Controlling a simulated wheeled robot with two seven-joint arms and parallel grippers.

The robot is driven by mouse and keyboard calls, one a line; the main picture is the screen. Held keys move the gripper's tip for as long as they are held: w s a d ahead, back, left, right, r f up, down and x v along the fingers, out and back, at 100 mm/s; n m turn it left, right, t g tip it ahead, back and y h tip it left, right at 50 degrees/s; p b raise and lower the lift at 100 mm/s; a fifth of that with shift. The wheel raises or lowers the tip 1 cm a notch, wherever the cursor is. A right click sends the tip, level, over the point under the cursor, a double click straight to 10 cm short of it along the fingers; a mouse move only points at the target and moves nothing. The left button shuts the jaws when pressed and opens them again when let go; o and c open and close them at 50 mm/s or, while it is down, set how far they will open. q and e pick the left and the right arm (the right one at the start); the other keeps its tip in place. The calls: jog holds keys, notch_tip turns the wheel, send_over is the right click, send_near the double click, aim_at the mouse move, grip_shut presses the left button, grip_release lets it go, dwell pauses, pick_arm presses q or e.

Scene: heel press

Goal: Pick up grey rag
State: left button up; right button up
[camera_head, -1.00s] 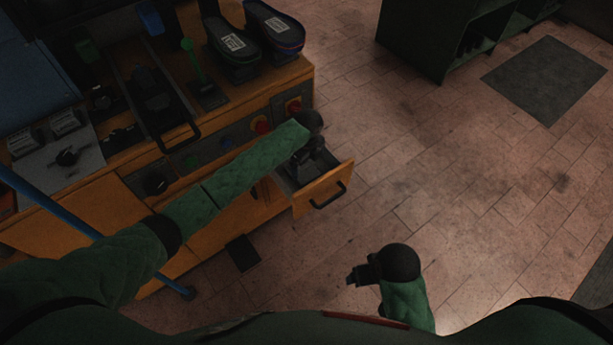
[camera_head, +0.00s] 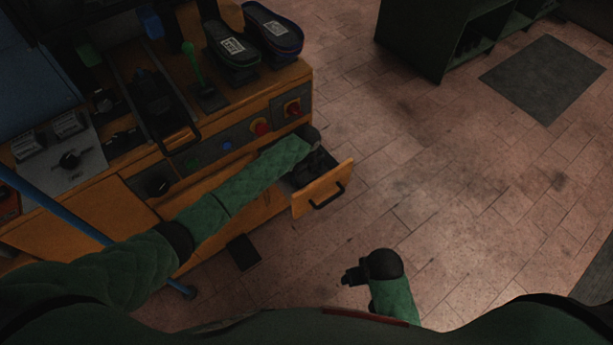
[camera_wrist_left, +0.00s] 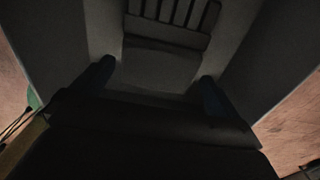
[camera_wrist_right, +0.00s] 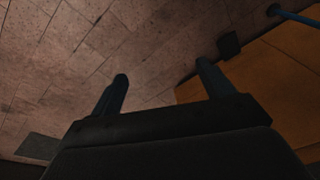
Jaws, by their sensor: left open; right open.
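The drawer (camera_head: 325,188) of the wooden bench is pulled open. My left gripper (camera_head: 308,170) is at the drawer, pointing down into it, and its arm hides much of the inside. In the left wrist view, my open left gripper (camera_wrist_left: 155,72) has a finger on either side of a pale grey, flat-looking piece (camera_wrist_left: 160,66), which may be the grey rag; the view is too dark to be sure. I cannot tell whether the fingers touch it. My right gripper (camera_head: 350,277) is open and empty above the floor; it also shows in the right wrist view (camera_wrist_right: 161,70).
A dark slatted thing (camera_wrist_left: 172,12) lies beyond the grey piece in the drawer. Open tiled floor (camera_head: 450,190) lies to the right.

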pick_arm(q)
jog(key=shift+a+f, duration=0.1)
jog(key=shift+f, duration=0.45)
jog(key=c, duration=0.7)
jog(key=shift+r, duration=0.15)
